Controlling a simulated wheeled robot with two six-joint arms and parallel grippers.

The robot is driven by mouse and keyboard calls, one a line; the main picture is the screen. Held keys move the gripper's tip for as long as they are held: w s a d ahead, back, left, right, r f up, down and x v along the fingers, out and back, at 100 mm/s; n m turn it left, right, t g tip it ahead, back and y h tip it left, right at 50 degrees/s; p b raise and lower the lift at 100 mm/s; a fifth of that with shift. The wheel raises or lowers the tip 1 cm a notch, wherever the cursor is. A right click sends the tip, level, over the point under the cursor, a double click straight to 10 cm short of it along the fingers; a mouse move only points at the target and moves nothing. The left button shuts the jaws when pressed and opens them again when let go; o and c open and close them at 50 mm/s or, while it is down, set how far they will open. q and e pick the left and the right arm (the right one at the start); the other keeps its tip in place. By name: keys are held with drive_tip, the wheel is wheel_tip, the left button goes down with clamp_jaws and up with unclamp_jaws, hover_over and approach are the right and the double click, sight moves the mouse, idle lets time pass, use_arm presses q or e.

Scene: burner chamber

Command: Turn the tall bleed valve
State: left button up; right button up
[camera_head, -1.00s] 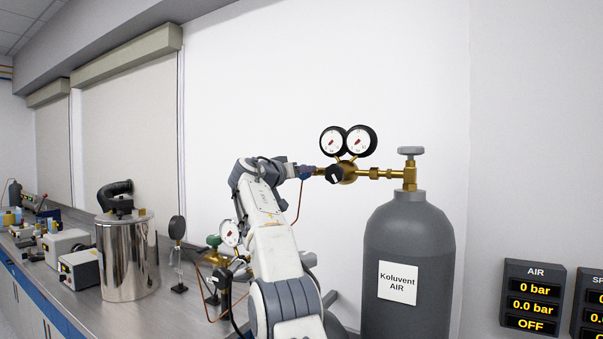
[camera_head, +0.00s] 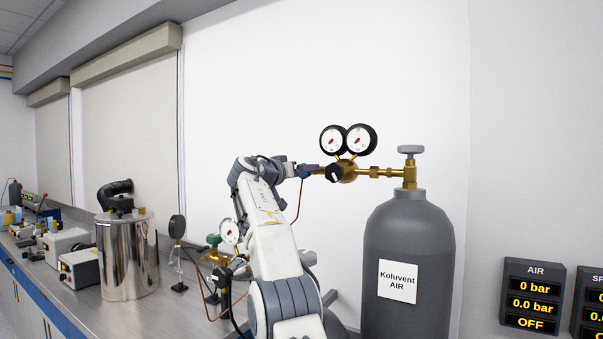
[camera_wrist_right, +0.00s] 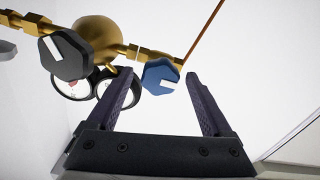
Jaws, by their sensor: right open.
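The tall grey cylinder (camera_head: 408,265) labelled Koluvent AIR stands right of centre in the head view. Its brass regulator (camera_head: 372,172) carries two round gauges (camera_head: 347,140) and a black knob (camera_head: 334,173). In the right wrist view, a blue knob (camera_wrist_right: 161,76) with a white mark sits on the regulator's brass stem, beside the black knob (camera_wrist_right: 66,54). My right gripper (camera_wrist_right: 160,82) is open, its dark fingertips to either side of the blue knob's lower part, with no clear contact. In the head view, my right gripper (camera_head: 312,170) is small at the regulator's left end. My left gripper is out of view.
A thin copper tube (camera_wrist_right: 203,32) runs up from the blue knob's end of the regulator. A steel bench (camera_head: 185,305) with a shiny canister (camera_head: 127,260) and smaller fittings lies left. Wall displays (camera_head: 534,297) hang right, reading 0 bar and OFF.

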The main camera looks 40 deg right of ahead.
drive_tip(key=b+v, duration=0.6)
drive_tip(key=v, duration=0.4)
drive_tip(key=shift+a+f, duration=0.1)
drive_tip(key=shift+a, duration=0.05)
